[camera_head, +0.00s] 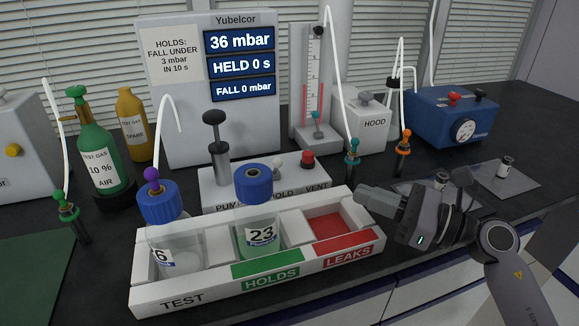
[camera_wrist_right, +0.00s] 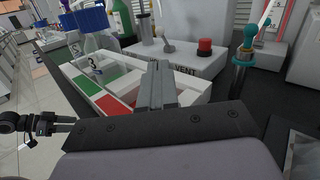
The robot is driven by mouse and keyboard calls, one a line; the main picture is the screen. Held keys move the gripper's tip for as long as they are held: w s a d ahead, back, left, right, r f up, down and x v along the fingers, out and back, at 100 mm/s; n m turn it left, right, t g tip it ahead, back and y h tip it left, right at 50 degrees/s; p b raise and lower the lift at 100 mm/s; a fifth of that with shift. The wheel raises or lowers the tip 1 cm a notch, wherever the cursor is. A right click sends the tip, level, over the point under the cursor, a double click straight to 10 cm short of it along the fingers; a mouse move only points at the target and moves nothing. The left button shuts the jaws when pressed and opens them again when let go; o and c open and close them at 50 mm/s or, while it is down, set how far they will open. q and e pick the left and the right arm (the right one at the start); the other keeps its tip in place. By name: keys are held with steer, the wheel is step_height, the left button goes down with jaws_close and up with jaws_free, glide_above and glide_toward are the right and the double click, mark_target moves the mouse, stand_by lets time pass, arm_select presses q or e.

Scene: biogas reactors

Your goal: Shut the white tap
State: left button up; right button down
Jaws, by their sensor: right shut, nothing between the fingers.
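The white tap (camera_head: 277,164) stands on the pump box (camera_head: 215,193), between the black-handled pump (camera_head: 215,135) and the red vent button (camera_head: 307,158). It is partly hidden behind the blue cap of bottle 23 in the head view. In the right wrist view the tap (camera_wrist_right: 168,46) shows beyond my fingertips; I cannot tell if it is open or shut. My right gripper (camera_head: 366,196) is shut and empty, to the right of the tap and apart from it, by the tray's right end. Its fingers also show in the wrist view (camera_wrist_right: 158,68).
The white tray (camera_head: 215,297) holds bottle 6 (camera_head: 176,250) with a purple connector, and bottle 23 (camera_head: 260,222); its red compartment (camera_head: 325,222) is empty. The display (camera_head: 239,66) reads 36 mbar, held 0 s, fall 0 mbar. Teal (camera_head: 352,165) and orange (camera_head: 403,150) connectors stand nearby.

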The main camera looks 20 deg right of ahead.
arm_select(q)
steer(key=shift+s, duration=0.1)
arm_select(e)
steer(key=shift+w+a+r, duration=0.15)
steer(key=shift+w+a, duration=0.15)
steer(key=p, duration=0.3)
glide_toward(276, 167)
steer(key=x, duration=0.5)
steer(key=shift+w+d+r, duration=0.3)
arm_select(q)
steer(key=shift+s+a+r, duration=0.1)
steer(key=shift+a+r, duration=0.1)
steer(key=shift+r, duration=0.25)
steer(key=shift+s+a+r, duration=0.1)
steer(key=shift+a+r, duration=0.05)
steer(key=shift+r, duration=0.25)
arm_select(e)
steer(key=shift+w+a, duration=0.35)
arm_select(q)
steer(key=shift+r, duration=0.15)
arm_select(e)
steer(key=shift+d, duration=0.1)
